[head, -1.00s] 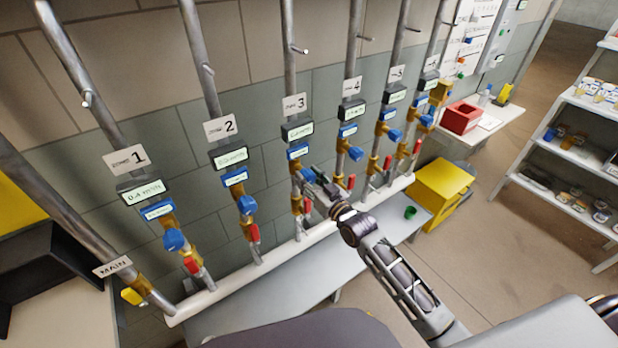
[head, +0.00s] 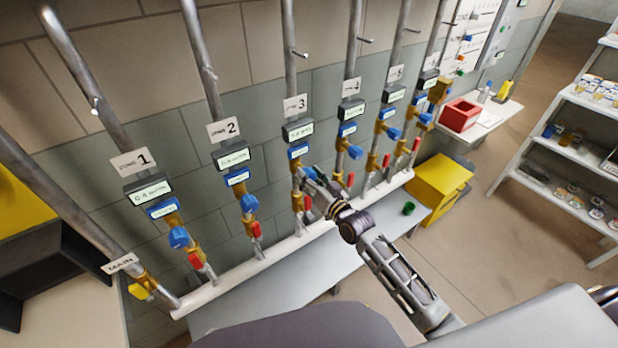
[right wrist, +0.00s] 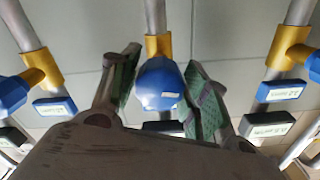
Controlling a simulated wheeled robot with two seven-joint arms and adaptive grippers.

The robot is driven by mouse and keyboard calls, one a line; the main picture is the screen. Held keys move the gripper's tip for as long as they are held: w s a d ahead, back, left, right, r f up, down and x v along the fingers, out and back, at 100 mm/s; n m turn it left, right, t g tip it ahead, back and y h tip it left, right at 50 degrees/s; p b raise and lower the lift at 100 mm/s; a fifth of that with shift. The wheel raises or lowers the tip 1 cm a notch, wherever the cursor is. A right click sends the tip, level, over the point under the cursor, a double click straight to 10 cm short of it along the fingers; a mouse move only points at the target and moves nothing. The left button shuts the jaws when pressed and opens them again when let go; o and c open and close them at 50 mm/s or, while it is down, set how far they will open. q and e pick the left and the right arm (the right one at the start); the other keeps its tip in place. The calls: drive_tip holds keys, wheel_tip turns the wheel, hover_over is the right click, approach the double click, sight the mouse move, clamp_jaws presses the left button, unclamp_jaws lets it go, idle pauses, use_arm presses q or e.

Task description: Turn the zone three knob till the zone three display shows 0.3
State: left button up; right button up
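The zone three pipe carries a "3" tag, a dark display (head: 299,131) whose digits are too blurred to read surely, and a blue label. Its blue knob (head: 309,173) shows just below, partly hidden by my right gripper (head: 316,181). In the right wrist view the blue knob (right wrist: 160,84) lies between the two green-padded fingers of my right gripper (right wrist: 162,57). The fingers stand apart on either side of it, with a narrow gap at the left; contact at the right is unclear. The display behind the knob is mostly hidden there. My left gripper is not in view.
Neighbouring pipes have similar knobs, such as the zone two knob (head: 249,204) and zone four knob (head: 355,152). Red-handled valves (head: 307,203) sit below. A grey bench (head: 270,290) runs under the white bottom pipe. A yellow box (head: 440,185) stands to the right.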

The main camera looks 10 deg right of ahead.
drive_tip(key=shift+o, duration=1)
drive_tip(key=shift+s+d+f, duration=0.1)
drive_tip(key=shift+s+d, duration=0.05)
drive_tip(key=shift+s, duration=0.2)
drive_tip(key=v, duration=1.1)
drive_tip(key=shift+s, duration=0.15)
idle(0.3)
